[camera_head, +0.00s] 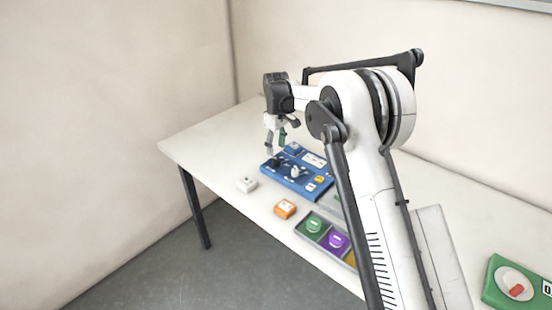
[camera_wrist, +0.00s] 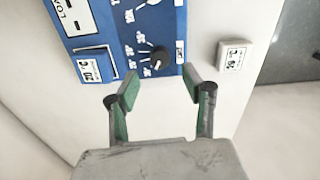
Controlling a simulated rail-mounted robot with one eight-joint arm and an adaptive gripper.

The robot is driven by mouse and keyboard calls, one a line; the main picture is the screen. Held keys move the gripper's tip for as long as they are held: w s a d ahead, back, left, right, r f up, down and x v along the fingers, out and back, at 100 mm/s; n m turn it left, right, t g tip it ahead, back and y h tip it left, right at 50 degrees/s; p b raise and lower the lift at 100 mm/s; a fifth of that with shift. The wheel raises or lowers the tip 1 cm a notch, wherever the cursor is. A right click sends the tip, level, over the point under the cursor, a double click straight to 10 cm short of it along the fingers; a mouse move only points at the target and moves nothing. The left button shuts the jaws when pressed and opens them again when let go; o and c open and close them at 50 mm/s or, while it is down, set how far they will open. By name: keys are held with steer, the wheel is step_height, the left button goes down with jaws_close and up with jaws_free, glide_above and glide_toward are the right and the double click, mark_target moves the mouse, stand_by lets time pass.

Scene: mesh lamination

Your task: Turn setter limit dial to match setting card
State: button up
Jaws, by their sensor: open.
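The blue setter panel (camera_head: 315,186) lies on the table below my gripper (camera_head: 276,147). In the wrist view the blue panel (camera_wrist: 112,14) fills the top middle. A black dial (camera_wrist: 159,57) with a pale pointer sits near its edge, ringed by white scale marks too blurred to read surely. A white card (camera_wrist: 92,70) with dark print sits in a blue holder on the panel, left of the dial. My gripper (camera_wrist: 160,86) is open and empty, its green-padded fingers pointing toward the dial, which shows between and beyond the tips. I cannot tell the exact height gap.
A small white block (camera_head: 247,184) with a printed label stands beside the panel. A green unit with a red knob (camera_head: 516,290) is at far right.

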mark_target(276, 160)
step_height(276, 160, down, 6)
steer(key=shift+r, duration=0.1)
stand_by(0.4)
jaws_close()
